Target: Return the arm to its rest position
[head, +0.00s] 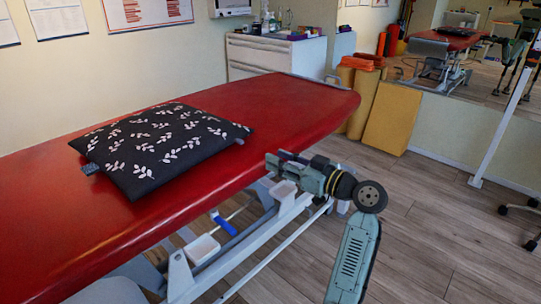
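My arm reaches up from the bottom of the head view at right of centre, bends at a dark round joint and points left. My gripper (279,161) is at the left end of the arm, in front of the near long edge of the red treatment table (300,105). Its fingers are small and dark here, and I cannot tell whether they are open or shut. I see nothing held in it. I cannot tell whether it touches the table edge.
A black cushion with white leaves (160,148) lies on the table. The table's pale metal frame (235,255) is below the gripper. A white cabinet (275,57), yellow pads (392,118) and a white post (500,125) stand behind.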

